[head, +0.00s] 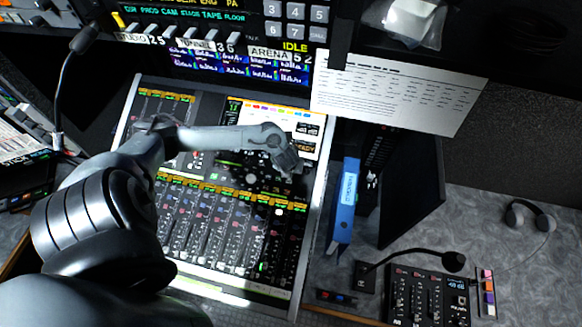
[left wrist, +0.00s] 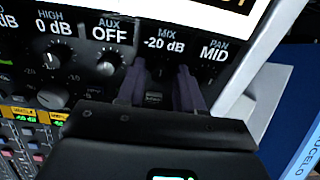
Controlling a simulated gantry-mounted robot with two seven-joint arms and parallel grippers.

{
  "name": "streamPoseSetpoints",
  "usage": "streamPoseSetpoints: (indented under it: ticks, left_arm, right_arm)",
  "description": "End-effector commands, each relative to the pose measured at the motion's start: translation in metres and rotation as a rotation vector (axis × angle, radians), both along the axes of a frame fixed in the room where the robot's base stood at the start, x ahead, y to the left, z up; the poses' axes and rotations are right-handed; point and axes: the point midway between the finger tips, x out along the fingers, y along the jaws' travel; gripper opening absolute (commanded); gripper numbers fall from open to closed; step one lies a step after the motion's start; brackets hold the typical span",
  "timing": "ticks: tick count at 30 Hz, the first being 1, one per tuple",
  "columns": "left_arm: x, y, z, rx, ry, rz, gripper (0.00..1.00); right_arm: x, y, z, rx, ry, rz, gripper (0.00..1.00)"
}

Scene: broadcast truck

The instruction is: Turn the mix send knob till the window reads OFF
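In the left wrist view the MIX window (left wrist: 165,40) reads -20 dB on the dark mixer panel. The mix send knob below it is hard to make out in the dark between my fingers. My left gripper (left wrist: 161,72) points at the panel just under this window, with its two fingers apart, one on each side of that spot. Whether they touch the knob I cannot tell. In the head view my left gripper (head: 290,168) is over the upper right of the mixing desk (head: 318,200). My right gripper is in neither view.
Neighbouring windows read AUX OFF (left wrist: 110,30), HIGH 0 dB (left wrist: 54,22) and PAN MID (left wrist: 214,50). The AUX knob (left wrist: 107,67) is close left of my fingers. A blue binder (head: 345,205) stands right of the desk. A paper sheet (head: 395,92) hangs above. A gooseneck microphone (head: 453,262) is lower right.

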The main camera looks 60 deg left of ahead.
Motion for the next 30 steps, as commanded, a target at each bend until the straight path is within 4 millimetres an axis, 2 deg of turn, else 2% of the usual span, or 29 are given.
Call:
streamPoseSetpoints:
  ticks: [1, 6, 7, 19, 30]
  left_arm:
    - [0.0, 0.0, 0.0, 0.0, 0.0, 0.0, 0.28]
    - [0.0, 0.0, 0.0, 0.0, 0.0, 0.0, 0.02]
    - [0.0, 0.0, 0.0, 0.0, 0.0, 0.0, 0.0]
    - [0.0, 0.0, 0.002, -0.015, -0.017, 0.054, 0.0]
    - [-0.001, 0.0, 0.004, -0.086, -0.094, 0.304, 0.0]
  right_arm:
    - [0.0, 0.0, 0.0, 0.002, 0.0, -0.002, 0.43]
    - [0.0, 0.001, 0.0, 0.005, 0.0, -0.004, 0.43]
    - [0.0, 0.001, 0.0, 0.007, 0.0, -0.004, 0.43]
    - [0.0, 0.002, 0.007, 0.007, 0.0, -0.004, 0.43]
    - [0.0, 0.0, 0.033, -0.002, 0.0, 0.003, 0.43]
